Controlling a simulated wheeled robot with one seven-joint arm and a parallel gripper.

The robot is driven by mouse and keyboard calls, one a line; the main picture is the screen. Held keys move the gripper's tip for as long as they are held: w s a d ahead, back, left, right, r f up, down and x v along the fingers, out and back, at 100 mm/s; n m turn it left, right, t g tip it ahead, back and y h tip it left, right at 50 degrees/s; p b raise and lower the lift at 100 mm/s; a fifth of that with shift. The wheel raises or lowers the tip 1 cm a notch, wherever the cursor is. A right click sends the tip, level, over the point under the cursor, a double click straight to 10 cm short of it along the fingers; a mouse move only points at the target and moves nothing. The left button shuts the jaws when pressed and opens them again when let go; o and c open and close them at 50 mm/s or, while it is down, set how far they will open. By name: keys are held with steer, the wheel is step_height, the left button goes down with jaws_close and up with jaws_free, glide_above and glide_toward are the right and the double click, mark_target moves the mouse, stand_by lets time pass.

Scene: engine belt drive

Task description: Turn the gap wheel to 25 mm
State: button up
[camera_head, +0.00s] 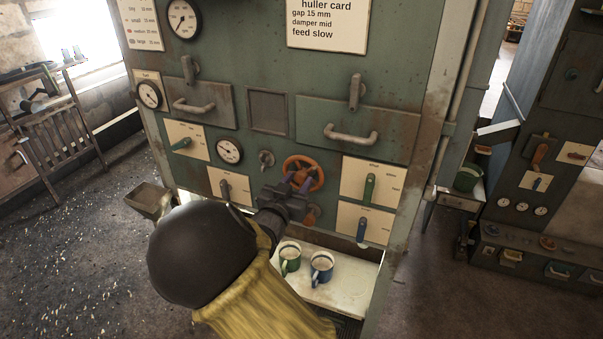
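The gap wheel is most likely the orange handwheel (318,169) on the green machine's front, right of centre. Its setting cannot be read. My dark wrist and arm hide the panel below left. The huller card (327,20) above reads gap 15 mm, damper mid, feed slow. A smaller card (141,24) at upper left lists sizes in mm, partly too small to read.
A drawer handle (350,136) juts out above. A green mug (290,261) and a blue mug (321,268) stand on the shelf below.

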mark_target(299, 179)
steer(key=shift+x, duration=1.55)
steer(key=c, duration=0.7)
